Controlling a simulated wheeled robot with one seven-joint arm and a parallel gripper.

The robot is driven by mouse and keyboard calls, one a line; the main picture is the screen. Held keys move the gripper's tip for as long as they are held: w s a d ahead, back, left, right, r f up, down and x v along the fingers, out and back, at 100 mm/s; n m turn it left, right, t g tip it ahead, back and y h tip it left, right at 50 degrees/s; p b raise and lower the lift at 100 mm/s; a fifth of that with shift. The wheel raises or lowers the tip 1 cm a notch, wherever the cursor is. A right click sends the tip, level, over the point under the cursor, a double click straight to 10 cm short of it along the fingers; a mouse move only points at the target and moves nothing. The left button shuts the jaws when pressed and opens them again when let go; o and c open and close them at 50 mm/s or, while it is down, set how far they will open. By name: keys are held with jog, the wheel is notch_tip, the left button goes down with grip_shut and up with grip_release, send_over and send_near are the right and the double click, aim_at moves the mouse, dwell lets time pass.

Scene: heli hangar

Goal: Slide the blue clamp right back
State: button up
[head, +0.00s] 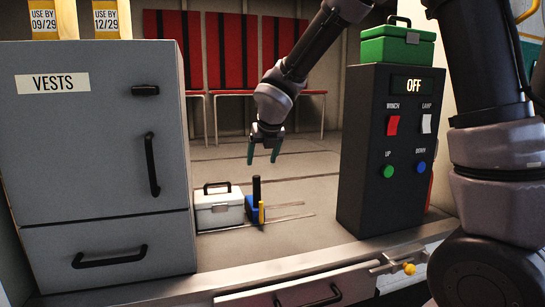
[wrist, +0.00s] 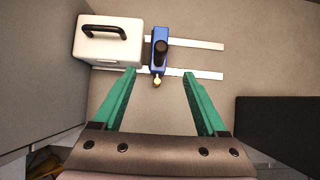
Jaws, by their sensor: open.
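The blue clamp (head: 251,207) stands on two pale rails on the worktop, beside a white case. It has an upright black handle (head: 257,189) and a yellow piece at its front. In the wrist view the clamp (wrist: 159,64) is near the left end of the rails, with its black handle seen from above and the yellow knob (wrist: 157,81) pointing toward my gripper. My gripper (head: 264,158) is open and empty, its green fingers pointing down above the clamp. In the wrist view my gripper (wrist: 161,72) has its fingers on either side below the clamp, apart from it.
The white case (head: 219,208) stands directly left of the clamp. The rails (wrist: 205,76) run free to the right. A grey vests cabinet (head: 100,140) bounds the left and a black switch box (head: 388,155) the right, with a green case (head: 397,47) on top.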

aim_at(258, 179)
jog(key=shift+x, duration=6.95)
jog(key=shift+s, duration=0.1)
grip_shut()
jog(key=shift+d, duration=0.15)
jog(key=shift+w+d, duration=0.3)
jog(key=shift+d, duration=0.6)
jog(key=shift+w+d, duration=0.25)
jog(key=shift+d, duration=0.65)
jog(key=shift+w+d, duration=0.3)
jog(key=shift+d, duration=0.65)
jog(key=shift+w+d, duration=0.25)
jog(key=shift+d, duration=0.7)
jog(key=shift+w+d, duration=0.25)
jog(key=shift+d, duration=0.65)
jog(key=shift+w+d, duration=0.3)
jog(key=shift+d, duration=0.65)
